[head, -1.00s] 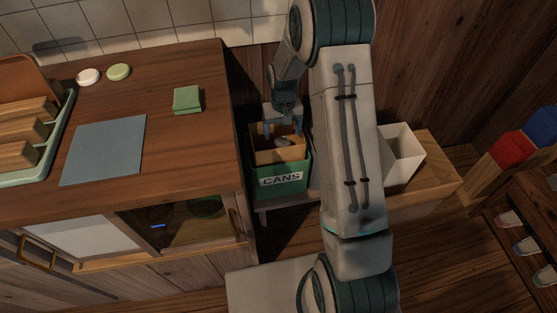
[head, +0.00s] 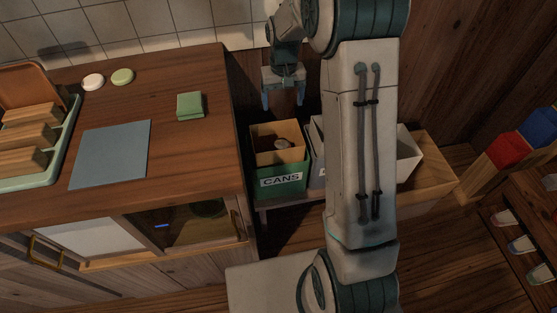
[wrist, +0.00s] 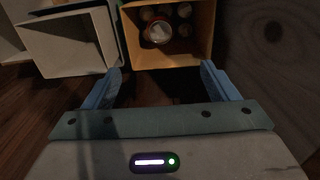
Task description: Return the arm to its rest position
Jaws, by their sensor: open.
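My gripper (head: 284,100) is open and empty, with its blue fingers pointing down. In the head view it hangs above and behind the green bin labelled CANS (head: 281,181). In the wrist view the two fingers of my gripper (wrist: 161,85) are spread apart with nothing between them. The bin's tan inner wall (wrist: 202,45) shows just beyond them, and several cans (wrist: 158,32) lie inside it. My arm covers part of the space right of the bin.
White bins (head: 406,152) stand right of the CANS bin, partly behind my arm. A tiled wall (head: 140,30) is behind.

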